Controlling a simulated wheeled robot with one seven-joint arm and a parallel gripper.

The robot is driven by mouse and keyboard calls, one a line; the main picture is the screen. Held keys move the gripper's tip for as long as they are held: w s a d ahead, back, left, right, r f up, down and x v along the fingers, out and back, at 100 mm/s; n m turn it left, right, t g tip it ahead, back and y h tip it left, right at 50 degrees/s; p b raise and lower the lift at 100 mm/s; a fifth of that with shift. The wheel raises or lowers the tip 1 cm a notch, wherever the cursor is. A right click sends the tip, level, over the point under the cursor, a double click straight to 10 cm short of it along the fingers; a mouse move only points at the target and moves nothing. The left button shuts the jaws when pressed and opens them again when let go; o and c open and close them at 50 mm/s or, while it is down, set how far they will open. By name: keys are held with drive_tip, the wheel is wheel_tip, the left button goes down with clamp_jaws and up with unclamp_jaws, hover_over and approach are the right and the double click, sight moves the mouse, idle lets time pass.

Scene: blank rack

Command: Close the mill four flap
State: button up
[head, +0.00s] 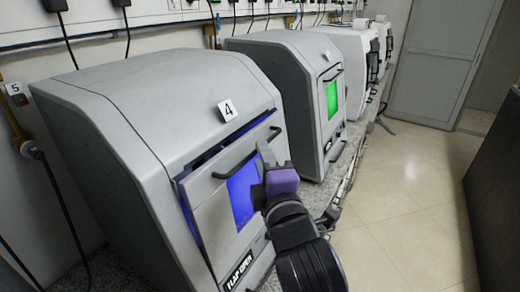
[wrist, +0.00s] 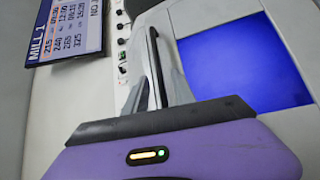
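Mill four (head: 150,110) is the grey machine in the left foreground, with a number 4 tag (head: 228,110) on its top front edge. Its flap (head: 212,212) stands slightly ajar, with a blue-lit gap along its left and upper edges. A blue window (head: 243,192) sits in the flap; it also shows in the wrist view (wrist: 245,62). My purple-bodied gripper (head: 266,152) is at the right part of the flap's black handle (head: 232,164). In the wrist view the handle (wrist: 153,65) runs between my two grey fingers (wrist: 155,92), which are close together on it.
Another mill with a green window (head: 332,98) stands just behind, and more machines line the bench to the back. A sign reading MILL 1 (wrist: 68,28) shows in the wrist view. Tiled floor (head: 405,225) is clear on the right, beside a dark counter (head: 497,190).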

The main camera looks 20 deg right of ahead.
drive_tip(key=shift+w+d, duration=0.15)
drive_tip(key=shift+w, duration=0.95)
clamp_jaws()
idle(0.7)
